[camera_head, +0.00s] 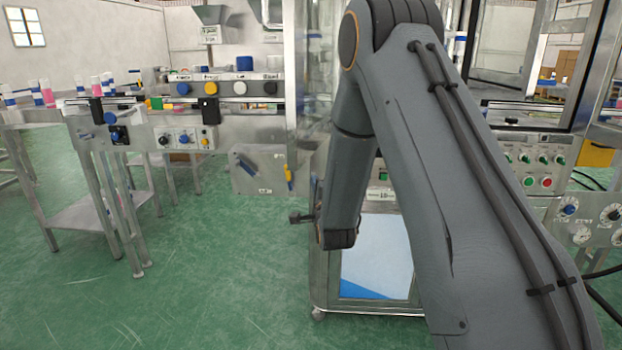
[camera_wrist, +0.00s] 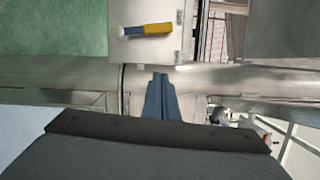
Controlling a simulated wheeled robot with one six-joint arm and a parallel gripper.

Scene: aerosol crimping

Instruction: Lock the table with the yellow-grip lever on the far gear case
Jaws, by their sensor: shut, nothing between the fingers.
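The gear case (camera_head: 262,181) is a grey metal box under the conveyor, left of my arm in the head view. The yellow-grip lever (camera_head: 289,176) stands near upright at its right end. In the wrist view a lever with a yellow grip and a blue section (camera_wrist: 152,29) lies almost level on a pale plate (camera_wrist: 145,48). My gripper (camera_wrist: 160,75) is shut and empty, its fingertips just below that lever in the picture and apart from it. My forearm hides part of the machine in the head view; the fingertips are not clear there.
A second, dark blue lever (camera_head: 246,164) is on the gear case's left part. Button panels (camera_head: 183,139) and the conveyor frame are above and left. A wheeled cabinet (camera_head: 375,255) stands behind my arm. The green floor (camera_head: 200,260) in front is clear.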

